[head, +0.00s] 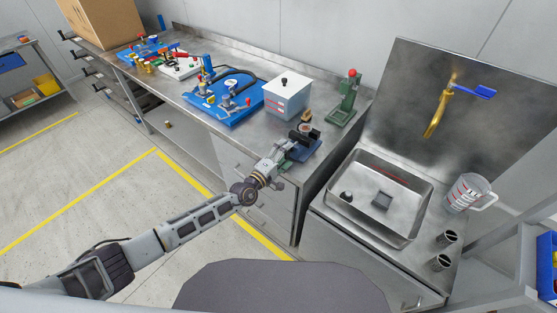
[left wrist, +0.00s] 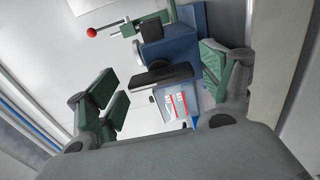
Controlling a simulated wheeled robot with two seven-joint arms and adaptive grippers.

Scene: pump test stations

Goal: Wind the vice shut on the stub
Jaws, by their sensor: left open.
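The vice (head: 308,150) is a blue body with dark jaws at the front right corner of the steel bench. A small round part with an orange-brown top shows at its jaws; I cannot tell whether this is the stub. My left gripper (head: 285,152) is at the vice's near-left side. In the left wrist view the gripper (left wrist: 160,82) has its green-padded fingers spread wide, with the vice's blue body (left wrist: 182,48) and a black bar (left wrist: 162,75) between and beyond them. No grip on the vice shows. The winding handle is not clear. My right gripper is not in view.
A white box (head: 287,97) and a green stand with a red knob (head: 345,105) stand behind the vice. A blue pump board (head: 228,100) lies to the left. A sink (head: 378,225) and a measuring jug (head: 468,192) are at the right. The floor before the bench is clear.

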